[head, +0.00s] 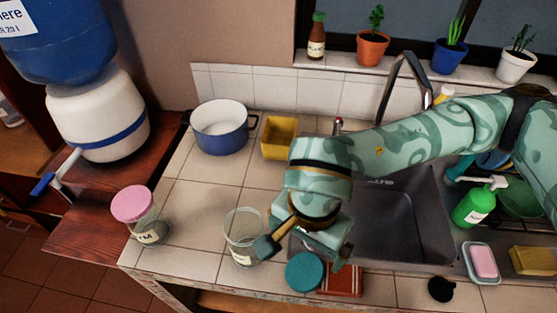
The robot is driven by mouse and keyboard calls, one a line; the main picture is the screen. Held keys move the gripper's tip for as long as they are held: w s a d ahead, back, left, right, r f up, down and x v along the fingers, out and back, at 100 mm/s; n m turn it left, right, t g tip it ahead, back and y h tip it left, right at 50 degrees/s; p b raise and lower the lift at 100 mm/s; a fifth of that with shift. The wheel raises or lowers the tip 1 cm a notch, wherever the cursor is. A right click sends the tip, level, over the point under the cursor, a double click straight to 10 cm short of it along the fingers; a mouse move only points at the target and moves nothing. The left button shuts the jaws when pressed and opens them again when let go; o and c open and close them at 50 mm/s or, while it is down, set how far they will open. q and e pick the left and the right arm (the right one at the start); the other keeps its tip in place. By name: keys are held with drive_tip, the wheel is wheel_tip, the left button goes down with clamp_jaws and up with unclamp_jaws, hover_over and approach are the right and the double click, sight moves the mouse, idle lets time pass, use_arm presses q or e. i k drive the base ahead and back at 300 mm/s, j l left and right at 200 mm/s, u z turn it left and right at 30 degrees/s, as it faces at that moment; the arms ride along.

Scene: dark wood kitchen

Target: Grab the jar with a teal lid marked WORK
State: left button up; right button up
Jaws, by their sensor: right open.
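A clear glass jar (241,229) with a pale label stands upright on the tiled counter; no lid shows on it, and I cannot read its label. A round teal lid (305,271) lies flat near the counter's front edge, to the right of the jar. A second glass jar (149,232) with a pink lid stands at the left; its label is only partly readable. My right gripper (302,254) is open, just right of the clear jar and over the counter by the teal lid. I cannot tell whether it touches either. My left gripper is not in view.
A blue pot (222,128) and a yellow container (279,137) stand behind. The sink (400,218) lies right of my gripper. A reddish-brown item (341,281) lies beside the teal lid. A green bottle (473,206) and soap dish (482,263) stand at the right.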

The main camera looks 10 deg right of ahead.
sight(242, 224)
drive_tip(key=k, duration=1)
